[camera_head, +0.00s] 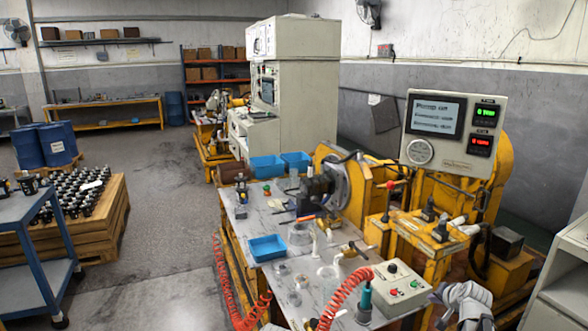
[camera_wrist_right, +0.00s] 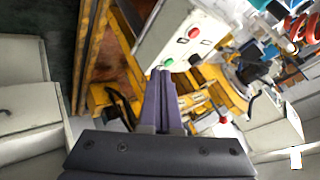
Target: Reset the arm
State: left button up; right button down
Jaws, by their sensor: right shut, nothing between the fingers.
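My right gripper (camera_head: 442,294) shows at the lower right of the head view, beside the grey control box (camera_head: 392,287) and apart from it as far as I can tell. In the right wrist view, its two dark fingers (camera_wrist_right: 161,76) lie together with nothing between them, pointing toward the control box (camera_wrist_right: 178,38) with its red and green buttons.
The workbench (camera_head: 278,222) carries blue trays (camera_head: 267,248), a motor fixture (camera_head: 318,190) and a coiled red hose (camera_head: 343,292). A yellow machine with a display panel (camera_head: 453,132) stands behind. A grey cabinet (camera_head: 560,285) is at the right edge. Open floor lies left of the bench.

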jog(key=s+a+f+n+g+y+p, duration=0.1)
jog(key=s+a+n+g+p, duration=0.25)
jog(key=a, duration=0.85)
jog(key=s+a+f+n+g+y, duration=0.15)
jog(key=s+a+n, duration=0.35)
jog(key=a, duration=0.8)
jog(key=s+a+r+n+g+h+p, duration=0.1)
jog(key=s+a+n+g+h, duration=0.1)
jog(key=s+a, duration=0.3)
jog(key=s+a+r+n+g+h+p, duration=0.1)
jog(key=s+a, duration=0.5)
jog(key=s, duration=0.6)
jog(key=shift+r+n+g+h+p, duration=0.25)
jog(key=shift+n+g+h+p, duration=0.15)
jog(key=shift+n+g, duration=0.35)
